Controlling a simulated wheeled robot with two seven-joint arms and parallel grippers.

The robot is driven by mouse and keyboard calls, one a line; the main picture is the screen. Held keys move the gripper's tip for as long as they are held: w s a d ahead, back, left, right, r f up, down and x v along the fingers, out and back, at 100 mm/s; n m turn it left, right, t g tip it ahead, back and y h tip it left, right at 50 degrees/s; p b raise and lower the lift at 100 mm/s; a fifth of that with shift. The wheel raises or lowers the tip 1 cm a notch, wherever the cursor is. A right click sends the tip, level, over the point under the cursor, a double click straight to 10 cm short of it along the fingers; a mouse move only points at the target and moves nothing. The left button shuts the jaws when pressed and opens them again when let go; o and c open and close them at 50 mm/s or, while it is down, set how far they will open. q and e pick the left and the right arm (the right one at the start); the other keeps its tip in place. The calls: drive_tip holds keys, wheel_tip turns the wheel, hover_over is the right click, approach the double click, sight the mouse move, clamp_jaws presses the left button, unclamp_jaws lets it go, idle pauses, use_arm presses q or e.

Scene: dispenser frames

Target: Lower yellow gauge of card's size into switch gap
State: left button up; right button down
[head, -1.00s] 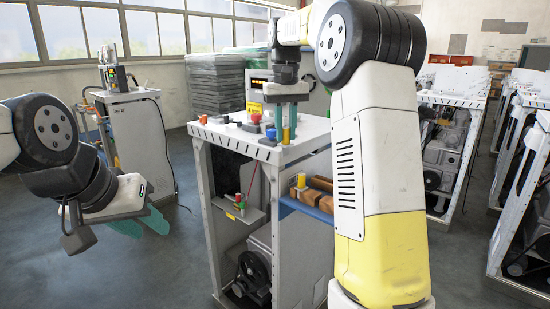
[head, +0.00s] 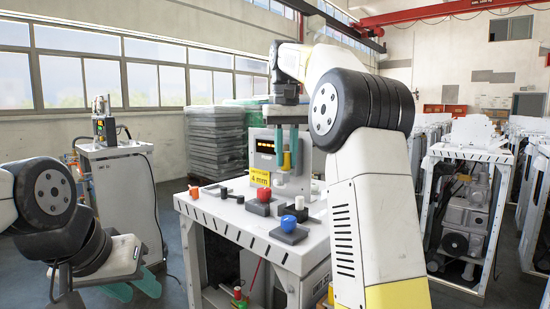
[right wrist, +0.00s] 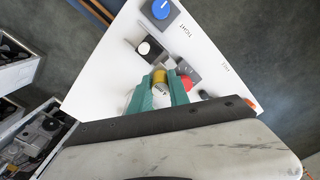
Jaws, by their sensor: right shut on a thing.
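My right gripper (head: 288,150) is shut on the yellow gauge, held above the far part of the white top of the dispenser frame (head: 262,240). In the right wrist view the yellow gauge (right wrist: 160,77) shows between the green fingertips, above the white top. The yellow card (head: 259,178) reads "4 mm" and stands upright on the top. The switch gap is not clear. My left gripper (head: 134,287) is open and empty, left of the frame.
A grey display unit (head: 264,147) stands at the back. Another cabinet (head: 118,190) is at the left, and more frames (head: 470,200) stand at the right. Stacked grey trays (head: 214,140) are behind. Bare floor lies between the cabinets.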

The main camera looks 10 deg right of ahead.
sight(286, 170)
drive_tip(key=shift+f, duration=0.1)
drive_tip(key=shift+f, duration=2.5)
drive_tip(key=shift+f, duration=1.9)
drive_tip(key=c, duration=1.2)
unclamp_jaws()
drive_tip(key=shift+o, duration=0.2)
drive_tip(key=shift+r, duration=0.1)
wheel_tip(286, 170, up, 7)
drive_tip(key=shift+f, duration=0.1)
drive_tip(key=shift+r, duration=0.4)
drive_tip(key=shift+s, duration=0.2)
